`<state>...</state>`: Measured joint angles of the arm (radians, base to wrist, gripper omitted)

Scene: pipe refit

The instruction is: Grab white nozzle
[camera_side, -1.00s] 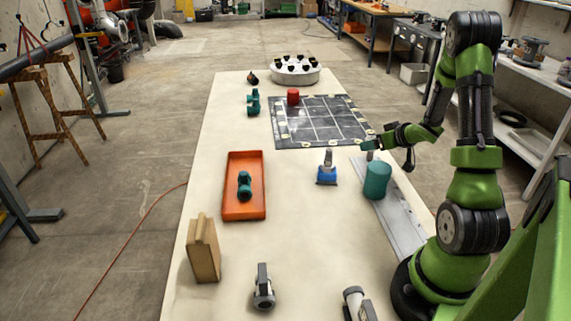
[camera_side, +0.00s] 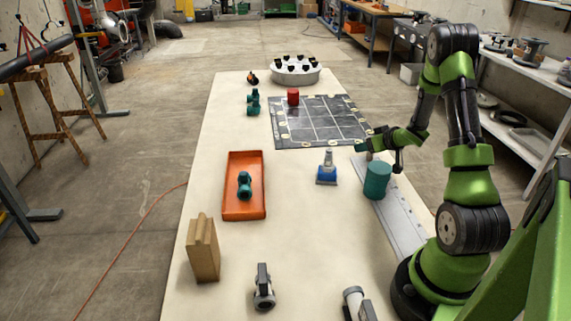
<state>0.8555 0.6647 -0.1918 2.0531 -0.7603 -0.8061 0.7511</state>
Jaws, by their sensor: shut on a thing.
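My gripper (camera_side: 368,149) is above the far end of the metal rail, beyond the teal cylinder. It is shut on a small pale piece (camera_side: 369,156), of which only a bit shows below the jaws; I cannot tell whether this is the white nozzle. A grey-white cone-shaped nozzle (camera_side: 328,158) stands upright on a blue base (camera_side: 327,176), left of my gripper and apart from it. The teal cylinder (camera_side: 377,181) stands upright on the rail (camera_side: 401,222).
An orange tray (camera_side: 231,207) holds a teal fitting (camera_side: 244,186). A wooden block (camera_side: 203,248) and grey fittings (camera_side: 263,288) are at the near end. A dark gridded mat (camera_side: 318,120) with a red cylinder (camera_side: 293,97) lies beyond. The table's middle is mostly clear.

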